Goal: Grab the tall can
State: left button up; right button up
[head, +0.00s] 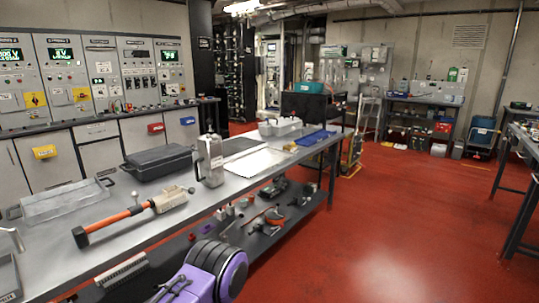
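The tall can (211,162) is a grey metal can with a handle on its side. It stands upright on the long grey workbench (150,243), near the bench's middle. A dark grey case (158,163) is close to its left. White sheets (262,161) lie to its right. Nothing hides the can from the front. Neither of my grippers can be made out in this view, and nothing holds the can.
A clear tray (68,203) and an orange-handled tool (125,215) lie on the bench left of the can. A grey container (280,127) and blue tray (317,138) are at the far end. Loose tools lie on the lower shelf (150,272). The red floor (385,225) is open to the right.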

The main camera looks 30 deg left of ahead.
aim_at(210, 159)
jog(key=z, duration=0.25)
jog(key=i, duration=1.25)
jog(key=u, duration=0.45)
jog(key=i, duration=0.8)
jog(key=u, duration=0.55)
